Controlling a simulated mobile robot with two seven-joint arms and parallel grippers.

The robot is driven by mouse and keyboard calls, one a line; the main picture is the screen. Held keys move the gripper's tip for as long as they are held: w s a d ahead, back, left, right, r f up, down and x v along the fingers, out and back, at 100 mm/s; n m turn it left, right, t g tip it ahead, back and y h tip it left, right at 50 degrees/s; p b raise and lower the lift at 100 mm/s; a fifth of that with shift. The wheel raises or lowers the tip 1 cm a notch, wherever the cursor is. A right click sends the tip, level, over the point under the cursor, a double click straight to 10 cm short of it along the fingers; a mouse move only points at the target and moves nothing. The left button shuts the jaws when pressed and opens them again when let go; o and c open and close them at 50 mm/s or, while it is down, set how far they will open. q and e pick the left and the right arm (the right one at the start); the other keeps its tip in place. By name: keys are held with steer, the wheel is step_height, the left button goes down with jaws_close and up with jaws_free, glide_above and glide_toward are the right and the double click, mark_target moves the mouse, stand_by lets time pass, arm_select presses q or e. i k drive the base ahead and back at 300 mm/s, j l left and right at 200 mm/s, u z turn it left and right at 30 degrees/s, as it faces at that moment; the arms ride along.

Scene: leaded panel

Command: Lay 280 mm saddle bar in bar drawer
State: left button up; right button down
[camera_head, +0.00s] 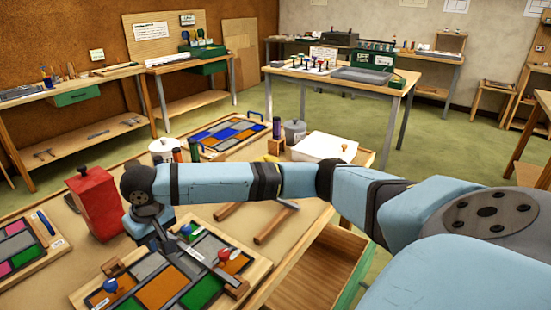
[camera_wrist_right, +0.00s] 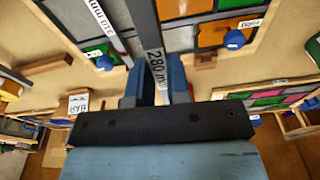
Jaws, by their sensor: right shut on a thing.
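My right gripper (camera_wrist_right: 155,88) is shut on the grey 280 mm saddle bar (camera_wrist_right: 148,40), whose white label reads 280 mm. In the head view the right gripper (camera_head: 154,232) is at the left end of my arm, over the near leaded panel (camera_head: 160,291) with orange, green and grey panes. I cannot tell whether the bar touches the panel. A second bar (camera_wrist_right: 101,17), labelled 310 mm, lies beside it in the wrist view. An open wooden drawer (camera_head: 318,262) with a green front sticks out at the bench's right side; my arm hides part of it. My left gripper is not in view.
A red container (camera_head: 92,203) stands left of the gripper. Another coloured panel (camera_head: 228,132) lies at the back. Some bench top near the hammer is bare.

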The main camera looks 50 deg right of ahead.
mark_target(315, 290)
steer(key=k+l, duration=0.1)
steer(key=k, duration=0.4)
steer(key=z, duration=1.15)
steer(key=i, duration=0.5)
